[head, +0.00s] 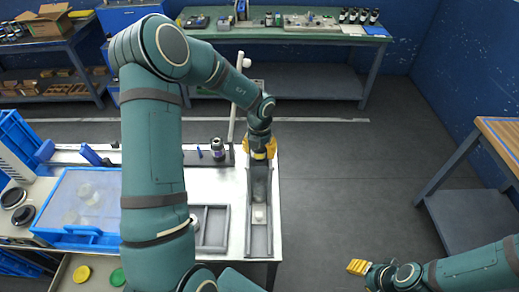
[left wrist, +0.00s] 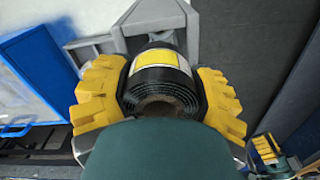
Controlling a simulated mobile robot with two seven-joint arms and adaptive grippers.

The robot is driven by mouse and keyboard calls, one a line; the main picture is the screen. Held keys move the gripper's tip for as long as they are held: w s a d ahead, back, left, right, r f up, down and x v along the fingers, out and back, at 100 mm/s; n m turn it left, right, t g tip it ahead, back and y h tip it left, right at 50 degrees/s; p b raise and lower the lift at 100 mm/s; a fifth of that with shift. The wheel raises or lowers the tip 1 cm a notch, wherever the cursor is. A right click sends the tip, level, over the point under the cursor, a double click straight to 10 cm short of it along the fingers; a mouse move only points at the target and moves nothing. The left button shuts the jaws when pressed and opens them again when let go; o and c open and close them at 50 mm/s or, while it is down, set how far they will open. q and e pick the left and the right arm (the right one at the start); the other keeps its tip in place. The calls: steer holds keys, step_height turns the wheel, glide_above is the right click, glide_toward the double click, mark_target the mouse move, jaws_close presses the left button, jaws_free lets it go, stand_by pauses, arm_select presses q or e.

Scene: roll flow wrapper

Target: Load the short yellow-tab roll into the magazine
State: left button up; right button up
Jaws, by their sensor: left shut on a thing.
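My left gripper (head: 260,151) is over the far end of a long grey channel on the white table, which looks like the magazine (head: 249,225). In the left wrist view, its yellow fingers (left wrist: 160,98) are shut on a black wound roll with a yellow tab (left wrist: 158,76), one finger on each side. The grey structure lies just beyond the roll in that view. In the head view the gripper hides the roll, and I cannot tell whether it touches the channel. Pale round pieces sit inside the channel. My right gripper (head: 358,267) is away to the lower right, over the floor, its opening unclear.
A dark bottle-like item with a white label (head: 218,148) stands left of the channel. A grey divided tray (head: 213,207) lies beside my arm. A blue-framed clear-lidded box (head: 68,236) is at the left. The floor right of the table is open.

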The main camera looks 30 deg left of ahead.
arm_select(q)
steer(key=shift+f, duration=1.3)
stand_by(0.4)
steer(key=o, duration=1.4)
step_height(320, 180, up, 12)
steer(key=shift+r, duration=0.1)
steer(key=shift+s, duration=0.1)
